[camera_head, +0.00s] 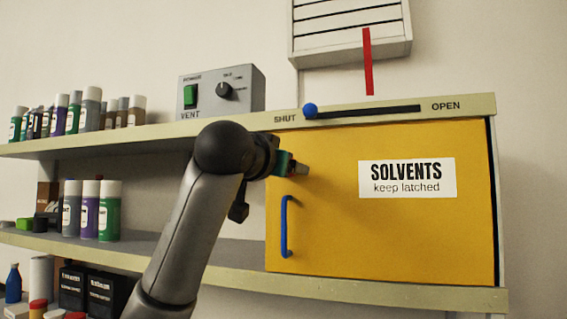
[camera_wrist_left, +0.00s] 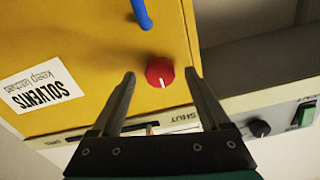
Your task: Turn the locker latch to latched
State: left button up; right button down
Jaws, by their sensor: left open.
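The locker (camera_head: 380,235) is a yellow door under the upper shelf, marked SOLVENTS keep latched, and it looks closed. Its latch is a round red knob (camera_wrist_left: 159,72), seen in the left wrist view near the door's edge. A short white mark on the knob points toward the bottom of that picture, the side of the locker's top edge. My left gripper (camera_wrist_left: 161,80) is open, with one finger on each side of the knob and visible gaps. In the head view my left gripper (camera_head: 298,169) is in front of the door's upper left, largely hiding the knob.
A blue door handle (camera_head: 286,226) is below my gripper. A blue slider knob (camera_head: 310,110) sits at the SHUT end of a slot above the door. A grey vent box (camera_head: 222,91) and several bottles stand on the shelves at left.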

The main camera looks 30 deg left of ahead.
pick_arm(q)
jog(key=shift+c, duration=0.3)
grip_shut()
dwell(0.4)
